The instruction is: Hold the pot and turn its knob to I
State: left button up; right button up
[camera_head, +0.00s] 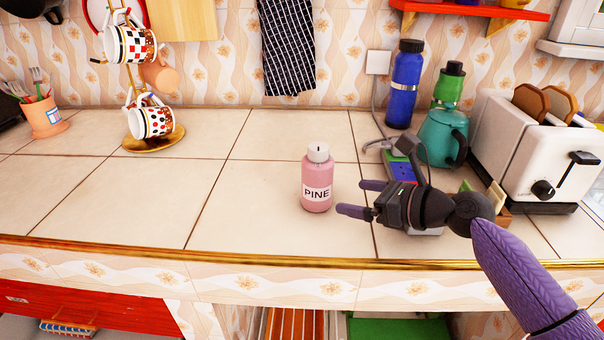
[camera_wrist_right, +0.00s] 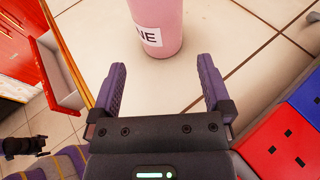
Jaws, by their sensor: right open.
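A pink pot (camera_head: 316,189) with a white label reading PINE stands upright on the tiled counter. Its white knob (camera_head: 318,152) on top carries a short dark mark. My right gripper (camera_head: 361,198) is open and empty just right of the pot, fingers pointing left towards it. In the right wrist view the pot (camera_wrist_right: 157,15) stands ahead, beyond the fingertips of the open gripper (camera_wrist_right: 161,66); its top is cut off there.
A socket strip (camera_head: 402,170), a teal kettle (camera_head: 441,137) and a toaster (camera_head: 528,150) stand to the right. A mug stand (camera_head: 154,143) is at the left. The counter between it and the pot is clear. The gold front edge (camera_head: 250,256) runs below.

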aim_at(330, 193)
jog(key=w+a+f+b, duration=0.2)
jog(key=b, duration=0.1)
jog(key=shift+a+f, duration=0.1)
jog(key=shift+a, duration=0.3)
jog(key=x, duration=0.3)
jog(key=shift+w+a+r, duration=0.15)
jog(key=shift+a+r, duration=0.15)
jog(key=shift+r, duration=0.05)
jog(key=shift+w+a+f, duration=0.1)
jog(key=shift+w+a, duration=0.15)
jog(key=shift+a, duration=0.05)
jog(key=c, duration=1)
pick_arm(q)
jog(key=shift+g, duration=0.3)
jog(key=f, duration=0.1)
jog(key=s+f, duration=0.1)
jog(key=f, duration=0.2)
jog(key=shift+s, duration=0.35)
pick_arm(e)
jog(key=shift+c, duration=0.3)
pick_arm(q)
jog(key=shift+s+r, duration=0.1)
jog(key=shift+s, duration=0.05)
